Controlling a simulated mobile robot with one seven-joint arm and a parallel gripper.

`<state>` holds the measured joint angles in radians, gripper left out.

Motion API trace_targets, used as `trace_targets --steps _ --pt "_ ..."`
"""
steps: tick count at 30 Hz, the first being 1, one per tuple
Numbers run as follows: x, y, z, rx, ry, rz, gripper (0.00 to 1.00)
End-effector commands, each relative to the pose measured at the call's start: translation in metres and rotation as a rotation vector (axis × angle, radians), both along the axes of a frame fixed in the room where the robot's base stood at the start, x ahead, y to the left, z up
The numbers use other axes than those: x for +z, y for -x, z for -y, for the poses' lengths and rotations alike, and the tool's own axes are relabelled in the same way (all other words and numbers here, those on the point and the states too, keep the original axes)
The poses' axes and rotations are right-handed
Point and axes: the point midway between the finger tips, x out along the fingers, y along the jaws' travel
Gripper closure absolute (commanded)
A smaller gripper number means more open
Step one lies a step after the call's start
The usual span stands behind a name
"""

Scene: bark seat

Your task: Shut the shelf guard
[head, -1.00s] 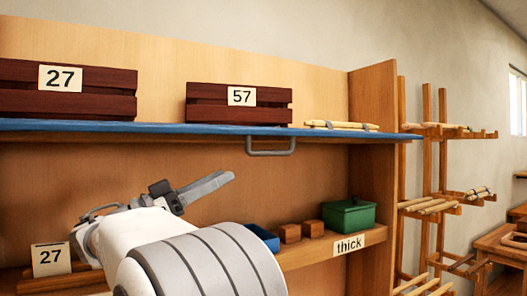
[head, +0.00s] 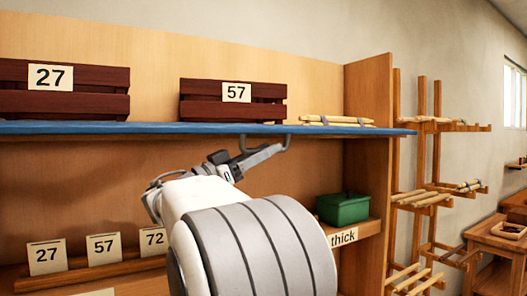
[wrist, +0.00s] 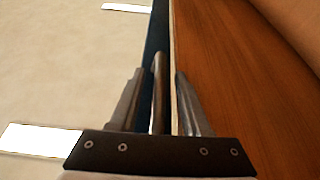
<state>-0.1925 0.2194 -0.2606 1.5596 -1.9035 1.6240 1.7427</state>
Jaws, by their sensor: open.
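The shelf guard is a long blue board (head: 60,128), seen nearly edge-on and lying level below the crates in the head view. A grey bar handle (head: 288,144) hangs from its underside near the middle. My gripper (head: 268,152) is at this handle, its fingers pointing up and right. In the wrist view, the handle bar (wrist: 158,85) runs between the two open fingers (wrist: 160,100), with a gap on its right side. Whether the left finger touches the bar I cannot tell. A thin blue strip of the guard (wrist: 155,40) shows beyond. My arm hides part of the lower shelf.
Dark red crates marked 27 (head: 20,102) and 57 (head: 203,111) and tied sticks (head: 336,121) stand above the guard. A green box (head: 342,208) sits on the lower shelf behind the "thick" label (head: 344,237). A wooden side panel (head: 368,165) bounds the right.

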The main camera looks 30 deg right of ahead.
Motion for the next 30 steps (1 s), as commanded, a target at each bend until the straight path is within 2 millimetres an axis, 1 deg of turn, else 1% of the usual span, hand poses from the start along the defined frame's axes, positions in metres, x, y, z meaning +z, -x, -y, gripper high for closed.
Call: trace_targets --steps 1,2,6,8,9,22,26,30 --pt "0.0001 0.0001 -0.0001 0.000 0.000 0.000 0.53" --pt "0.0001 0.0001 -0.0001 0.000 0.000 0.000 0.56" --pt "0.0000 0.0001 -0.0003 0.000 0.000 0.000 0.82" --pt "0.0000 0.0001 -0.0003 0.000 0.000 0.000 0.92" --pt "0.0000 0.0001 -0.0003 0.000 0.000 0.000 1.00" --pt "-0.0002 0.0011 -0.0005 0.000 -0.001 -0.014 1.00" --pt "0.0007 0.0035 -0.0007 0.000 -0.003 -0.052 1.00" --pt "0.0028 0.0074 -0.0010 0.001 -0.007 -0.128 1.00"
